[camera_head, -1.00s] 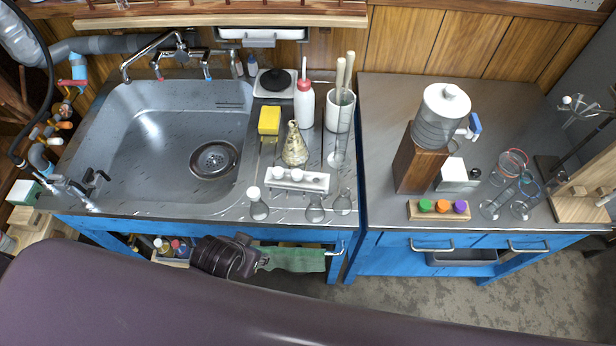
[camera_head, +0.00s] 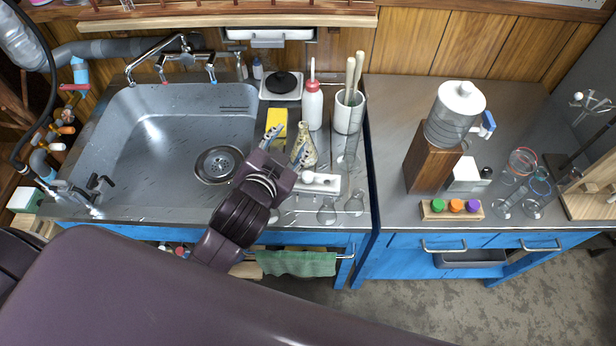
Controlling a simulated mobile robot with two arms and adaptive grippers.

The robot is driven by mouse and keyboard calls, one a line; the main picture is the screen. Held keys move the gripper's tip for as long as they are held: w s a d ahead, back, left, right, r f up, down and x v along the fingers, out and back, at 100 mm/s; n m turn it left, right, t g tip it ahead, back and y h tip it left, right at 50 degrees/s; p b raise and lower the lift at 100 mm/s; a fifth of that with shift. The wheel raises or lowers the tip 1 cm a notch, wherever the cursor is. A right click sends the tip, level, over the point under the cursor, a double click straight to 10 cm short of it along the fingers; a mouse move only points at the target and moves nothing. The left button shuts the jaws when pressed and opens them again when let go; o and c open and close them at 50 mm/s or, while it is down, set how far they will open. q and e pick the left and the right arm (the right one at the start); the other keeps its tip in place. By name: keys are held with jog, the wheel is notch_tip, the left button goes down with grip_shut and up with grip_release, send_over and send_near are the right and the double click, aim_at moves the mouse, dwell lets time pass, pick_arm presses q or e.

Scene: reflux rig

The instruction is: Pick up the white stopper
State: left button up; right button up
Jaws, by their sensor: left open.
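A small white rounded piece (camera_head: 307,177), which looks like a white stopper, sits on the white rack (camera_head: 328,186) on the counter right of the sink. The rack's left part is hidden behind my left gripper (camera_head: 286,146). My left gripper is open and empty, above the counter between the sink and the rack. Its fingers point toward the back, one near the yellow sponge (camera_head: 277,120) and one in front of the conical flask (camera_head: 307,150). I cannot tell whether they touch either. My right gripper is not in view.
Small clear flasks (camera_head: 327,213) stand at the counter's front edge. A white bottle (camera_head: 313,107) and a white pot with pestles (camera_head: 348,115) stand behind the rack. The sink (camera_head: 150,150) is empty. A right-hand bench holds a water container (camera_head: 455,115) and glassware.

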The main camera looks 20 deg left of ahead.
pick_arm(q)
jog(key=w+d+r+m+t+h, duration=0.3)
jog(key=d+r+m+h, duration=0.3)
jog(key=r, duration=0.4)
jog(key=w+d+r+m+t+h, duration=0.3)
jog(key=d+r+m+t, duration=0.15)
jog(key=d+r, duration=0.45)
jog(key=s+d+r+m+g+h, duration=0.1)
jog(key=s+d+m+g+h, duration=0.3)
jog(key=d+m+g+h, duration=0.45)
jog(key=s+d+r+m+g+h, duration=0.2)
jog(key=s+d+m+g+h, duration=0.3)
jog(key=m, duration=0.6)
jog(key=m+g+y, duration=0.7)
jog(key=m+y, duration=0.3)
jog(key=y, duration=1.2)
send_over(307, 176)
jog(key=f, duration=2.6)
jog(key=shift+w+d+f, duration=0.1)
jog(key=shift+w+d, duration=0.05)
jog(key=shift+d, duration=0.15)
jog(key=f, duration=0.2)
jog(key=f+p, duration=0.1)
jog(key=f, duration=0.1)
jog(key=f+p, duration=0.1)
jog(key=f, duration=0.2)
jog(key=shift+a, duration=0.35)
jog(key=shift+f, duration=0.3)
jog(key=c, duration=0.9)
